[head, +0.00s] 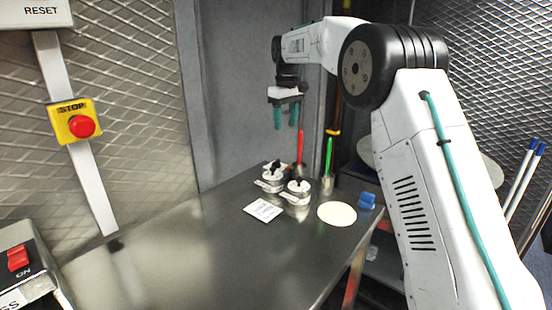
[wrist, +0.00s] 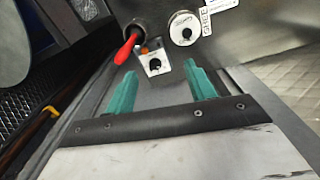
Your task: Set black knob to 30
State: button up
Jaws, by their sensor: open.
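Two small round dials with white faces and black knobs stand on the steel table, a rear one (head: 272,168) and a front one (head: 298,186). In the wrist view, a black knob (wrist: 155,65) sits on a white plate just beyond the fingers, and a second black-centred white dial (wrist: 185,29) is farther off. I cannot tell which of these matches which in the head view. The scale marks and pointer settings are too small to read. My gripper (head: 286,116) hangs above and behind the dials, apart from them. Its teal fingers (wrist: 160,78) are spread and empty.
A red-handled tool (head: 300,147) and a green-handled tool (head: 328,156) stand upright behind the dials. A white card (head: 263,210), a pale round disc (head: 337,214) and a blue object (head: 367,201) lie nearby. The steel table (head: 190,250) is clear at front left.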

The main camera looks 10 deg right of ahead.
jog(key=n, duration=0.1)
send_over(276, 161)
notch_tip(276, 161, down, 10)
jog(key=shift+d+r, duration=0.1)
jog(key=shift+r, duration=0.1)
notch_tip(276, 161, down, 8)
jog(key=shift+w, duration=0.15)
jog(key=c, duration=1)
